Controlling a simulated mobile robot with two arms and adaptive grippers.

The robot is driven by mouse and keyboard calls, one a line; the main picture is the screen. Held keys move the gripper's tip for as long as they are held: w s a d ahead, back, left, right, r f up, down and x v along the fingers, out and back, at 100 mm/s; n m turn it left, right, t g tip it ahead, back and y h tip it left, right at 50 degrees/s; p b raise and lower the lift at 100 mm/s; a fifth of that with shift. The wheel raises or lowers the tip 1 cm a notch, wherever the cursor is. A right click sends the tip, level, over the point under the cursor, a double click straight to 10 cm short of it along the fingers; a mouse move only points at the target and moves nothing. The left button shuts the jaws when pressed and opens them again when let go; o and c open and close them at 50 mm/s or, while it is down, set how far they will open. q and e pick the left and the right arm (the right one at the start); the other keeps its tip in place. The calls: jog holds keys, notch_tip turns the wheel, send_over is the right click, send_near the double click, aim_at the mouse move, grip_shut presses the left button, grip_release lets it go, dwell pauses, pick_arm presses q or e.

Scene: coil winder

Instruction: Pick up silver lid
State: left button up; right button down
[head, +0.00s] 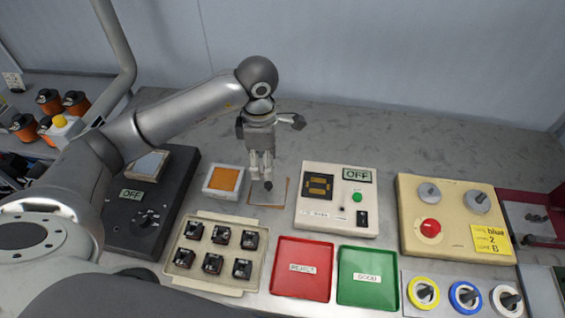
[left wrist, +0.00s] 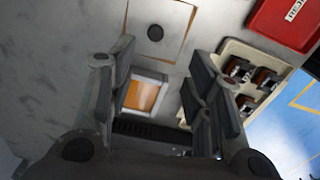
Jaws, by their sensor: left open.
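A flat square silver-grey lid (head: 280,191) with a dark round knob lies on the bench, with thin brown edges around it. It also shows in the left wrist view (left wrist: 172,20), beyond my fingertips. My left gripper (head: 261,172) points down above the lid and partly covers it in the head view. Its fingers are apart and empty in the left wrist view (left wrist: 160,72). I cannot tell the exact height of the fingertips over the knob. My right gripper is not in view.
A white-framed box with an orange inside (head: 223,182) stands just left of the lid. A cream panel marked OFF (head: 311,214) is close on the right. A tray of dark parts (head: 190,281), a red tray (head: 302,270) and a green tray (head: 367,277) are in front. Bench behind is clear.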

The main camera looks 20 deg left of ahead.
pick_arm(q)
send_over(268, 184)
jog(key=s, duration=0.1)
notch_tip(268, 184, down, 4)
jog(key=shift+f+p, duration=0.15)
jog(key=shift+p, duration=0.3)
jog(key=shift+f, duration=0.35)
jog(key=f, duration=0.1)
jog(key=f+p, duration=0.1)
jog(key=f, duration=0.1)
jog(key=w+f+p, duration=0.1)
jog(key=f, duration=0.1)
jog(key=shift+f, duration=0.2)
jog(key=shift+c, duration=0.6)
grip_shut()
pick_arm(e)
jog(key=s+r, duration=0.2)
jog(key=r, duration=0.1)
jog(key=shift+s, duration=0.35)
